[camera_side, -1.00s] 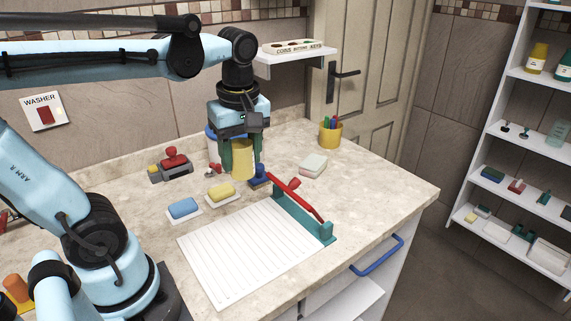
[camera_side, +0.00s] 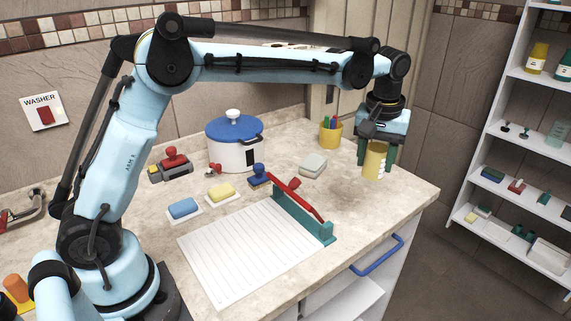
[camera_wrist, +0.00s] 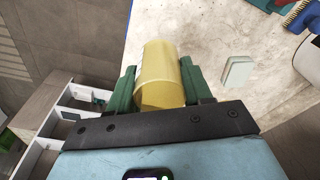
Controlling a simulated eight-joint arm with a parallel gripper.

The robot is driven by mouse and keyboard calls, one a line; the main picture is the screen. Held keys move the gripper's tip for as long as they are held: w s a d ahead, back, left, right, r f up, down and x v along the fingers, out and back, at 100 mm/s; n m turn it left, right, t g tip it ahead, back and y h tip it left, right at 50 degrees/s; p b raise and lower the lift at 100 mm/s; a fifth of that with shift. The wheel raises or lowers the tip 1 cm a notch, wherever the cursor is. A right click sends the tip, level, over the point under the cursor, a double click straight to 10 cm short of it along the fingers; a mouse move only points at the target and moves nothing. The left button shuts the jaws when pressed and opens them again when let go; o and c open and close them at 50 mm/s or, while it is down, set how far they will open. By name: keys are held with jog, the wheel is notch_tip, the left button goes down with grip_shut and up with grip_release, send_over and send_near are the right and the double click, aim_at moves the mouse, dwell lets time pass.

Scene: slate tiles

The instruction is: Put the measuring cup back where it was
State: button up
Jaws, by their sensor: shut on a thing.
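The yellow measuring cup (camera_side: 375,162) is held in my gripper (camera_side: 377,160) near the right end of the counter, in the side view. It hangs roughly upright. Whether its base touches the counter I cannot tell. In the wrist view the measuring cup (camera_wrist: 160,75) sits between the two green fingers of my gripper (camera_wrist: 160,88), which are shut on its sides. The far side of the cup is hidden.
A white pot with a blue lid (camera_side: 235,145), a pen cup (camera_side: 330,133), a pale block (camera_side: 313,165) and a paper trimmer with red arm (camera_side: 300,200) stand left of the gripper. The counter's right edge is close. A shelf unit (camera_side: 520,130) stands at right.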

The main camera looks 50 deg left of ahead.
notch_tip(320, 180, down, 2)
jog(key=w+d+f+m, duration=0.1)
jog(key=w+d+m, duration=0.1)
jog(key=w+d, duration=0.1)
jog(key=w+a+f, duration=0.2)
jog(key=a, duration=0.1)
jog(key=w+a+f, duration=0.1)
jog(key=a+f, duration=0.1)
jog(key=a, duration=0.1)
jog(key=w+a+f, duration=0.2)
jog(key=a, duration=0.2)
jog(key=shift+w+f, duration=0.2)
jog(key=shift+w, duration=0.1)
jog(key=shift+f, duration=2)
jog(key=shift+f, duration=0.15)
jog(key=o, duration=1.1)
